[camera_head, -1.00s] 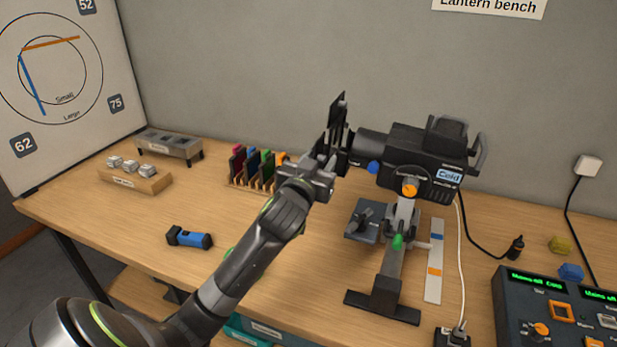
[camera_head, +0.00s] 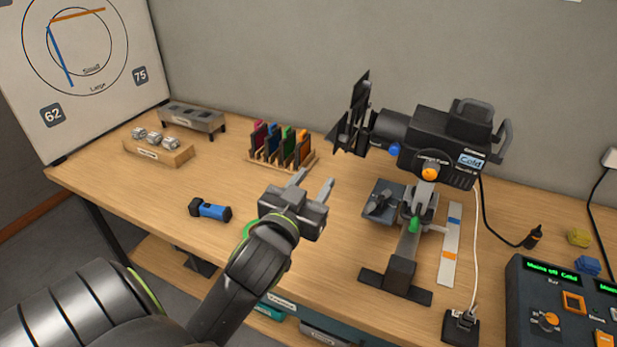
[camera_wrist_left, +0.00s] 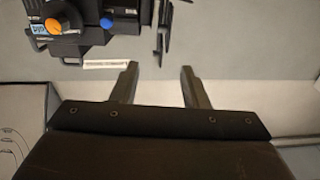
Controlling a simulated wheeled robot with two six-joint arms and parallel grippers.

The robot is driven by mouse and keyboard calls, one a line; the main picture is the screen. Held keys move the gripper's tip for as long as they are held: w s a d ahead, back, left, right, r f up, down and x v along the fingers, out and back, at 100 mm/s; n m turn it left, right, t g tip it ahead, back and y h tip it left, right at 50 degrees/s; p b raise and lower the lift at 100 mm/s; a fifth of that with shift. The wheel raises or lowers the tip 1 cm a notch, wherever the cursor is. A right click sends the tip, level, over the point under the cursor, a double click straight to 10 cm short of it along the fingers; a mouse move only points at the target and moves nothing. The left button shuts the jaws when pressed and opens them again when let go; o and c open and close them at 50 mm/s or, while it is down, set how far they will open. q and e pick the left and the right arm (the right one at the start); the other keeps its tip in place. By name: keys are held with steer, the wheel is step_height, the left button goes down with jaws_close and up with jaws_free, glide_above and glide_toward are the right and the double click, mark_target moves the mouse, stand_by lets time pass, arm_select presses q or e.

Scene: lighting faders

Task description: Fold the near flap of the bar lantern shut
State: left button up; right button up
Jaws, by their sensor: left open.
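The bar lantern (camera_head: 445,138) is a black lamp on a stand at the right of the head view, with a "Cold" display, an orange knob and a blue knob. Its dark flaps (camera_head: 354,118) stand at its left, front end; one rises upright and another angles out lower down. I cannot tell clearly how far the near flap is folded. My left gripper (camera_head: 314,182) is open and empty, below and left of the flaps and apart from them. In the left wrist view the lantern (camera_wrist_left: 85,22) is at upper left, with flaps (camera_wrist_left: 163,30) above the open fingers.
A rack of coloured cards (camera_head: 282,147) stands behind my left gripper. A blue torch (camera_head: 211,210) lies to its left. A wooden block with silver pieces (camera_head: 158,150) is farther left. A control desk (camera_head: 560,305) stands at lower right.

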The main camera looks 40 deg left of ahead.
arm_select(q)
steer(key=shift+s+d+p, duration=0.15)
steer(key=shift+s+p, duration=0.45)
steer(key=shift+s, duration=0.1)
steer(key=shift+f, duration=0.15)
